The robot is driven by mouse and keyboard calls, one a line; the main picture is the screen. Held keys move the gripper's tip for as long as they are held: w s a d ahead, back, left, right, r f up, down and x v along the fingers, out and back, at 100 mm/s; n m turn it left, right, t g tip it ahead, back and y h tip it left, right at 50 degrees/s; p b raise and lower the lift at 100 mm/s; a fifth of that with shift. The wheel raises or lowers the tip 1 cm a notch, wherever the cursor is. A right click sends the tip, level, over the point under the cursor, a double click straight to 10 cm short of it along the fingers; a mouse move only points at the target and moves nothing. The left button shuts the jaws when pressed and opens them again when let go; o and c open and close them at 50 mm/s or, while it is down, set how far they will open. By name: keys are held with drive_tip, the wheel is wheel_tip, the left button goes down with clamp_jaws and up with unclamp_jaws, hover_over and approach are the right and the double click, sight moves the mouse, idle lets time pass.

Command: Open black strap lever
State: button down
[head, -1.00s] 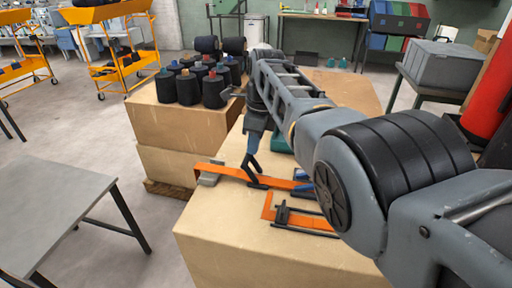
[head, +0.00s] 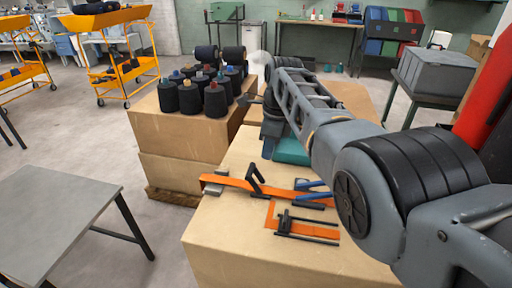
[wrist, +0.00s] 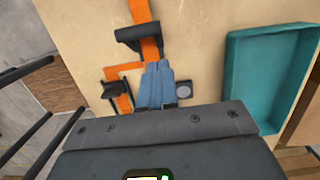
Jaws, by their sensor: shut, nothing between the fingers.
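The black strap lever (head: 255,180) stands tilted up from an orange strap (head: 230,181) on the wooden box. In the wrist view the lever (wrist: 140,36) lies across the strap, just beyond my fingertips.
A second black buckle (head: 287,220) lies on another orange strap in front. A teal tray (wrist: 265,75) is beside my gripper. Dark thread cones (head: 215,100) stand on the neighbouring box. A grey table (head: 55,215) is at left.

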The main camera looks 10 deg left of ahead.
wheel_tip(320, 180, up, 10)
drive_tip(key=shift+d+f+b, duration=0.2)
drive_tip(key=shift+d+b, duration=0.05)
drive_tip(key=shift+b, duration=0.05)
